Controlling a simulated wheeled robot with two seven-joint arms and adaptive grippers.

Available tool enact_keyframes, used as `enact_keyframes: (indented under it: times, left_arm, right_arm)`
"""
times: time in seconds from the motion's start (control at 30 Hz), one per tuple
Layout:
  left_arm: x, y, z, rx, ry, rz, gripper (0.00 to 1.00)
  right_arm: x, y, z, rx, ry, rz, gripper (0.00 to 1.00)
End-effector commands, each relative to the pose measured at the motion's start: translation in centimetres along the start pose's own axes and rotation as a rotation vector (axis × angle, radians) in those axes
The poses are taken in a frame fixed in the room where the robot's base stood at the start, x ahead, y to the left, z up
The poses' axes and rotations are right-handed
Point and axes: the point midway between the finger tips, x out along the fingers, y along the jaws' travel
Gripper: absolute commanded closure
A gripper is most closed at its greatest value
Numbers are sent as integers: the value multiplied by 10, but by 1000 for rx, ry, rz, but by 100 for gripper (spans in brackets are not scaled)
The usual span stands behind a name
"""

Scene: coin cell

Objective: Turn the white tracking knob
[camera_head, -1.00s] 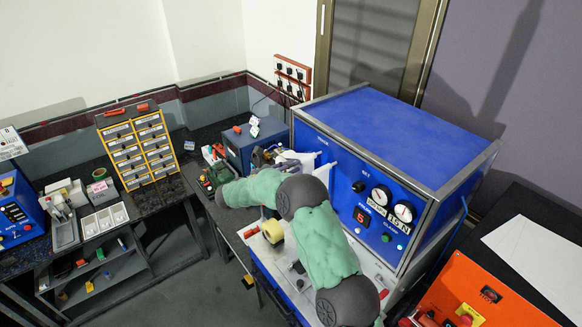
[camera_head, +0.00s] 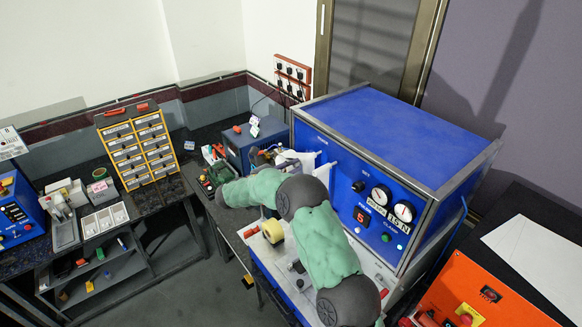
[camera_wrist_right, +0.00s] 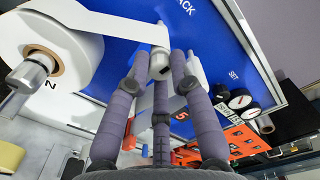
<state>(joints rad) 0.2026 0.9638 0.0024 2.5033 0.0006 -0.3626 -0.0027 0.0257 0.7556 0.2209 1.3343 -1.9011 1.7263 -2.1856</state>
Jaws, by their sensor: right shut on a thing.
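The white tracking knob (camera_wrist_right: 160,66) is in the upper middle of the right wrist view, in front of the blue panel (camera_wrist_right: 222,55), where part of a printed label ending in "ACK" shows. My right gripper (camera_wrist_right: 160,58) is shut on the knob, its purple-grey fingers around its sides. In the head view my green right arm reaches towards the left end of the blue machine (camera_head: 385,125). There the knob is hidden or too small to make out. My left gripper is in no view.
A large white roll (camera_wrist_right: 82,55) with a metal spindle is left of the fingers in the wrist view. A yellow roll (camera_head: 272,231) lies on the machine's front deck. Dial gauges (camera_head: 381,195) are on the panel. An orange panel (camera_head: 485,295) stands at lower right.

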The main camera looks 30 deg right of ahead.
Motion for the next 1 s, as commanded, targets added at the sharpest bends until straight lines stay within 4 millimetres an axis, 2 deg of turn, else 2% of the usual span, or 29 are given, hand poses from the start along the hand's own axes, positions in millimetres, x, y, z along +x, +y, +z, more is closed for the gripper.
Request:
enact_keyframes:
  times: [0.13,0.17,0.2,0.23,0.67,0.77,1.0]
  left_arm:
    - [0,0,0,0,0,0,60]
    - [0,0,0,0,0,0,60]
    - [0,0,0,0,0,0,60]
    - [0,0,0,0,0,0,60]
    - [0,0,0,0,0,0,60]
    - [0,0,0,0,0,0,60]
    - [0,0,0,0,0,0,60]
  right_arm:
    - [1,-5,3,11,-4,-5,100]
    - [1,-5,3,11,-4,-5,71]
    - [1,-5,3,11,-4,-5,60]
    - [1,-5,3,11,-4,-4,53]
    - [-6,-1,1,4,-3,-1,53]
    - [-18,-1,2,4,-4,-1,53]
    - [-65,-1,2,5,-5,-1,53]
